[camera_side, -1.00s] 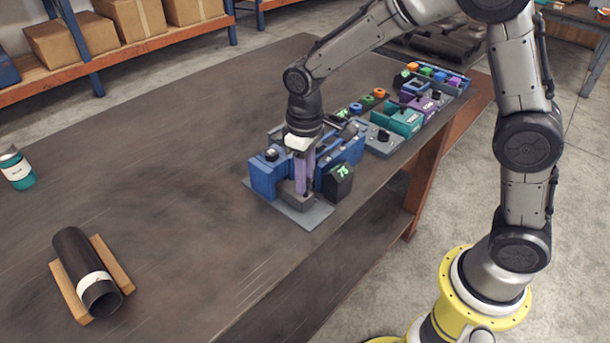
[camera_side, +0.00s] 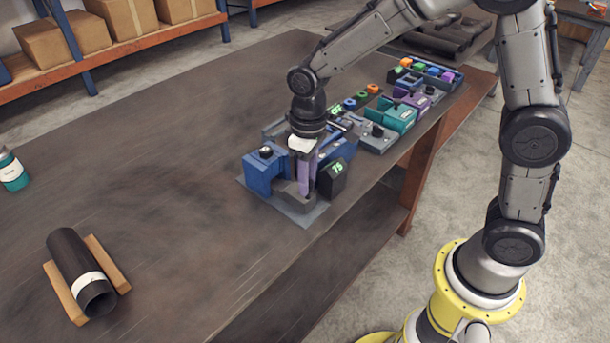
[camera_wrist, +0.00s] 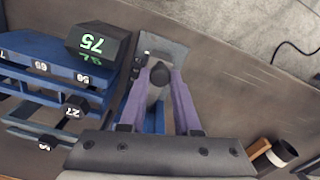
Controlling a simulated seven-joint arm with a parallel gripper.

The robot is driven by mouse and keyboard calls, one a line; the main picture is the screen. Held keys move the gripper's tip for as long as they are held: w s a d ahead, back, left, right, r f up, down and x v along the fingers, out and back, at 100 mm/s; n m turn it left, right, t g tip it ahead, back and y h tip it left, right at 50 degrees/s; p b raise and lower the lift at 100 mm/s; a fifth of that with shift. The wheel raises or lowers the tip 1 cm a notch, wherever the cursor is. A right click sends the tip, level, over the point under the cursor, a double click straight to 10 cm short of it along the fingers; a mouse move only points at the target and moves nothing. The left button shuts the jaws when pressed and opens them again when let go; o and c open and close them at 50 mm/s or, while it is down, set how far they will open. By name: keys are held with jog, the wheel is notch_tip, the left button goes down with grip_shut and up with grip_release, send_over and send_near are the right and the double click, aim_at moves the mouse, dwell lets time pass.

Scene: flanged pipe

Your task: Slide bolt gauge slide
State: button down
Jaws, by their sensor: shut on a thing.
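The bolt gauge is a blue and grey fixture on a grey base plate (camera_side: 307,216) near the table's edge. Its blue block (camera_side: 261,174) stands left of my gripper. A black display block (camera_side: 333,178) reading 75 stands just to the right; it also shows in the wrist view (camera_wrist: 96,44). My gripper (camera_side: 304,188) points down, low over the plate. In the wrist view its purple fingers (camera_wrist: 159,84) are shut on a dark knob (camera_wrist: 159,75) above a grey piece, apparently the slide. What lies under the knob is partly hidden.
In the wrist view, blue bars (camera_wrist: 45,68) with number tags and black knobs lie left of the fingers. Teal and purple gauges (camera_side: 394,116) stand farther back along the table. A black pipe (camera_side: 82,270) rests on wooden blocks at front left. The table's middle is clear.

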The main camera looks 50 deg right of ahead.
jog(key=shift+s, duration=0.25)
jog(key=c, duration=0.6)
grip_release()
notch_tip(320, 180, up, 14)
jog(key=shift+f, duration=0.1)
